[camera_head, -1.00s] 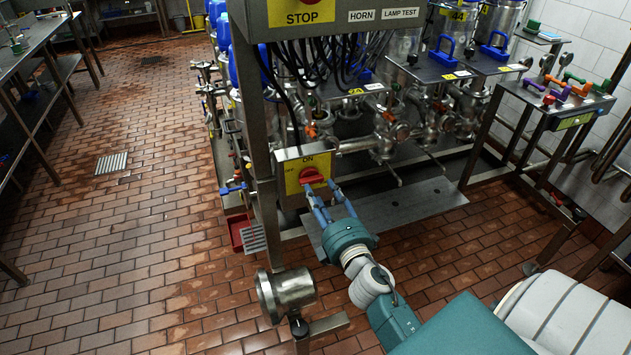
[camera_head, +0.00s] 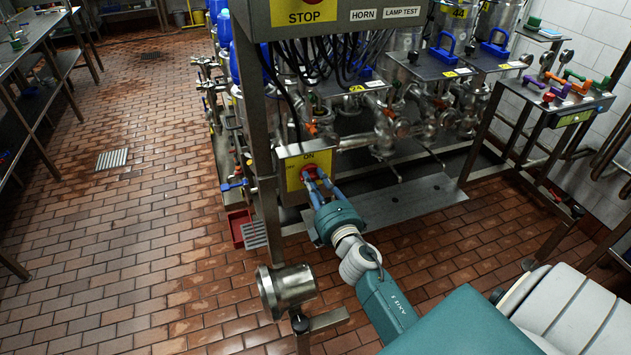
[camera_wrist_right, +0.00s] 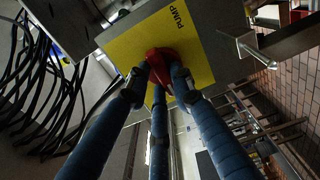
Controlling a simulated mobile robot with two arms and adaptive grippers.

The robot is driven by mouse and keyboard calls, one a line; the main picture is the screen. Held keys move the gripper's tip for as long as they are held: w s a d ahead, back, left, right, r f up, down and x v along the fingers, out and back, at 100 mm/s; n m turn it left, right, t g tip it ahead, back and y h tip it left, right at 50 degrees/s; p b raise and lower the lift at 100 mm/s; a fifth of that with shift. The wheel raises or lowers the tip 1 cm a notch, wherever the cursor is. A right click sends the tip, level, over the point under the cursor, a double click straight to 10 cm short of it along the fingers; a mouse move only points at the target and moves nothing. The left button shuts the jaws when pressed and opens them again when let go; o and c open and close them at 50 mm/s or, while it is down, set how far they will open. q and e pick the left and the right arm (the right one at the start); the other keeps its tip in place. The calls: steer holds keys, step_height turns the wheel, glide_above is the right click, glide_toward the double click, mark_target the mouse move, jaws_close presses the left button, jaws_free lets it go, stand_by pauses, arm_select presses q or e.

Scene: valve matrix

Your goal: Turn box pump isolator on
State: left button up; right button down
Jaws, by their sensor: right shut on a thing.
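The box pump isolator is a grey box with a yellow plate (camera_head: 293,181) marked ON, below the STOP panel in the head view. Its red knob (camera_head: 309,172) sits in the middle of the plate, partly hidden by my fingers. In the right wrist view the yellow plate (camera_wrist_right: 205,68) reads PUMP and the red knob (camera_wrist_right: 160,60) is between the fingertips. My right gripper (camera_head: 313,176) has its blue fingers shut on the red knob. The knob's exact pointing direction is hard to tell behind the fingers. My left gripper is not in view.
A steel post (camera_head: 268,190) stands just left of the box. Black cables (camera_head: 330,55) hang above it. A red tray (camera_head: 238,226) lies on the floor to the left. A steel cylinder (camera_head: 287,287) stands in front.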

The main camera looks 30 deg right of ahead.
steer(key=shift+m, duration=0.3)
steer(key=m, duration=0.3)
steer(key=shift+d+m, duration=0.15)
steer(key=shift+m, duration=0.15)
steer(key=m+p, duration=0.1)
steer(key=m, duration=0.3)
steer(key=shift+s+f+m, duration=0.1)
steer(key=shift+f+m, duration=0.05)
steer(key=shift+m, duration=0.15)
steer(key=m+p, duration=0.1)
steer(key=m, duration=0.3)
steer(key=shift+d+m, duration=0.15)
steer(key=shift+m, duration=0.15)
steer(key=shift+f+m+p, duration=0.15)
steer(key=shift+m+p, duration=0.15)
steer(key=shift+m, duration=0.85)
steer(key=shift+f+m+p, duration=0.1)
steer(key=shift+m+p, duration=0.2)
steer(key=shift+m, duration=0.85)
steer(key=shift+f, duration=0.1)
steer(key=c, duration=1.5)
jaws_free()
